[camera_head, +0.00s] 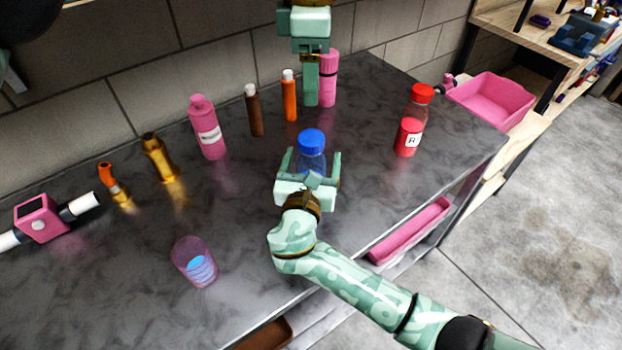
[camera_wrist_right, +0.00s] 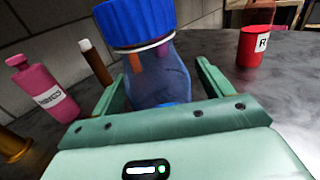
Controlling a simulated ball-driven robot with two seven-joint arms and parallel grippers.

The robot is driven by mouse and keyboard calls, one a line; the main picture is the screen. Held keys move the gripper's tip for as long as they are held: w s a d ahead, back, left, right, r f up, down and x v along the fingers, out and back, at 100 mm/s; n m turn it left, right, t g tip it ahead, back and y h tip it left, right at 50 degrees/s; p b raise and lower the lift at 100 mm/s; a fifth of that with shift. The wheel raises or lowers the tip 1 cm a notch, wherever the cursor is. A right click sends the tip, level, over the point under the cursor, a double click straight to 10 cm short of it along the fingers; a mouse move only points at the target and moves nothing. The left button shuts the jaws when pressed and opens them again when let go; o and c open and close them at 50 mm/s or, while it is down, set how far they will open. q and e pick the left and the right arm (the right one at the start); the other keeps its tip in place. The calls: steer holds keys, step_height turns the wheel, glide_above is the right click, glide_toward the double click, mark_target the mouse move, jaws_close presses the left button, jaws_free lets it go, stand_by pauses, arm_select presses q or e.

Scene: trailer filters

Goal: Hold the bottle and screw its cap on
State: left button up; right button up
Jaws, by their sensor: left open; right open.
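A clear bluish bottle (camera_head: 311,165) with a blue cap (camera_head: 311,140) on its top stands upright on the grey counter. In the right wrist view the bottle (camera_wrist_right: 160,80) and the ribbed cap (camera_wrist_right: 135,20) are close, with a pale ring under the cap. My right gripper (camera_head: 311,165) is open, one finger on each side of the bottle; I cannot tell whether they touch it. My left gripper (camera_head: 312,95) hangs behind the bottle, near a pink cylinder (camera_head: 328,78). It is open and seen side-on, so its gap is hidden.
A pink bottle (camera_head: 208,130), brown tube (camera_head: 254,112), orange tube (camera_head: 289,98) and gold bottle (camera_head: 158,158) stand behind. A red-capped bottle (camera_head: 411,125) stands right. A purple cup (camera_head: 194,262) is front left. The counter's front edge lies near my right arm.

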arm_select(q)
steer(key=r+p, duration=0.2)
steer(key=r, duration=0.1)
steer(key=s+r+p, duration=0.1)
steer(key=r, duration=0.1)
arm_select(e)
steer(key=s+a, duration=0.2)
steer(key=s, duration=1.3)
steer(key=shift+s+a, duration=0.25)
steer(key=shift+s, duration=0.05)
